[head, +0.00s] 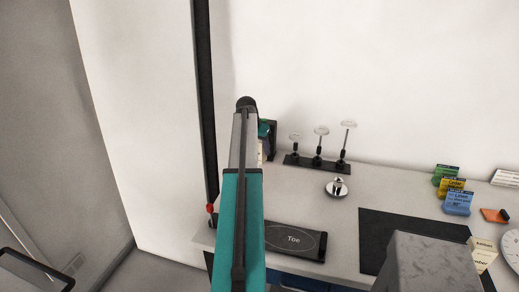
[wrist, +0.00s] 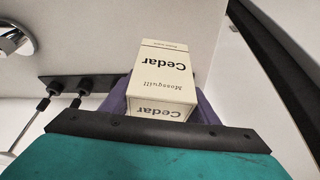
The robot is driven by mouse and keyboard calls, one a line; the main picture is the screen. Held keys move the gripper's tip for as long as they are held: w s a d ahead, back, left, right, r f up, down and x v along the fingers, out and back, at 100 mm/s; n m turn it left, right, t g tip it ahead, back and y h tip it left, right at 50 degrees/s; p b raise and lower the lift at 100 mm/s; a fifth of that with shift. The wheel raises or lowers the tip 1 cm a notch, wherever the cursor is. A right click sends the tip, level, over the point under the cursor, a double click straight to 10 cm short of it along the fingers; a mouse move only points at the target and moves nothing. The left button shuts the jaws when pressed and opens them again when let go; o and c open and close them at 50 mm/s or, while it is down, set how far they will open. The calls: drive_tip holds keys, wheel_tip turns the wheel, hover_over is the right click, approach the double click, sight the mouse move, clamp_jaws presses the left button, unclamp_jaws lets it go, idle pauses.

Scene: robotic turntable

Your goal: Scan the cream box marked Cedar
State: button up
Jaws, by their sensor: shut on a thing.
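The cream box marked Cedar (wrist: 162,85) is in my gripper (wrist: 160,104) in the wrist view, its lettering upside down there. Purple gripper parts show on both sides of it, and a dark bar and my teal arm link cover its near end. In the head view my arm hides most of the gripper. A small cream patch (head: 261,149) shows just right of the arm, with green above it; I cannot tell if it is the box. No scanner can be made out for certain.
A dark panel marked Toe (head: 294,241) lies right of my arm. Behind stand a black rack (head: 318,163) with upright rods and a chrome round piece (head: 336,187). A black mat (head: 400,230), coloured label stands (head: 456,197) and another cream box (head: 482,252) are at right.

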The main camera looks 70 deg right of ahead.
drive_tip(key=shift+p+v, duration=1.2)
drive_tip(key=shift+v, duration=1.75)
drive_tip(key=shift+s, duration=0.2)
drive_tip(key=w+a+n+t+b, duration=0.35)
drive_tip(key=w+a+n, duration=0.55)
drive_tip(key=w+a, duration=2.3)
drive_tip(key=w+a+f+n+y+b, duration=0.1)
drive_tip(key=w+a+n, duration=0.25)
drive_tip(key=a, duration=0.65)
drive_tip(key=w+a+f+n+y+b, duration=0.15)
drive_tip(key=w+a, duration=0.35)
drive_tip(key=a, duration=0.6)
drive_tip(key=a+n+t+y+b, duration=0.1)
drive_tip(key=a+n, duration=0.4)
drive_tip(key=a, duration=1.9)
drive_tip(key=shift+a+n+t+y+b, duration=0.35)
drive_tip(key=shift+n+y+b, duration=0.1)
drive_tip(key=shift+b, duration=0.25)
drive_tip(key=shift+d+f, duration=0.1)
